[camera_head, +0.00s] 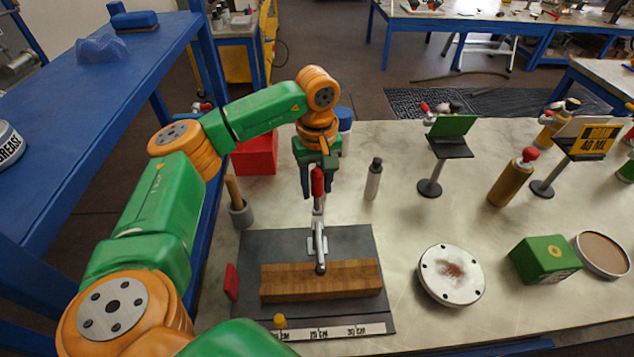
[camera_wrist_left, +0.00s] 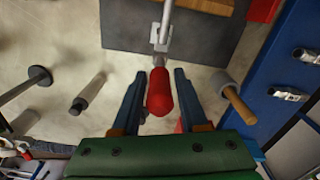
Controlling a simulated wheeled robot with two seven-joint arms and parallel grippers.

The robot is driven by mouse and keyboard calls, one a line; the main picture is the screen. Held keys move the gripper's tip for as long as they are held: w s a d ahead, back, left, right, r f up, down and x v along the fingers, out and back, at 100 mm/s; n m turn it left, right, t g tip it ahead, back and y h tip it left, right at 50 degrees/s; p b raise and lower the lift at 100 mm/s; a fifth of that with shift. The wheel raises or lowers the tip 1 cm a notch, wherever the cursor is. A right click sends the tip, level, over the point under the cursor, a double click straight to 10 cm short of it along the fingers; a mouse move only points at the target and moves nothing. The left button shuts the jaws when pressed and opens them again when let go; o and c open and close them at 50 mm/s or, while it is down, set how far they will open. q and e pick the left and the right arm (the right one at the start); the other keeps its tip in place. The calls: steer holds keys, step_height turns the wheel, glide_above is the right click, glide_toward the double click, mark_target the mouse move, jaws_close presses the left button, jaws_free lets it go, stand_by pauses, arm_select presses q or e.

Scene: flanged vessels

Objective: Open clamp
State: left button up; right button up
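The toggle clamp (camera_head: 318,240) has a metal body and a red handle (camera_head: 317,182) that stands upright. It is mounted on a dark grey base plate (camera_head: 360,240); its metal arm reaches over a wooden block (camera_head: 350,277), and its tip appears to rest on it. My left gripper (camera_head: 316,178) comes down from above over the handle. In the left wrist view the red handle (camera_wrist_left: 159,95) lies between the two fingers of my left gripper (camera_wrist_left: 159,78), with gaps on both sides. The fingers are apart. My right gripper is not in view.
A mortar with a pestle (camera_head: 239,208) and a red box (camera_head: 256,155) stand left of the clamp. A grey bottle (camera_head: 373,178) stands to its right. A white flanged disc (camera_head: 450,275) and green box (camera_head: 543,260) lie further right. The table between is clear.

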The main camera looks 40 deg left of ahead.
arm_select(q)
jaws_close()
steer(key=shift+r, duration=0.1)
stand_by(1.1)
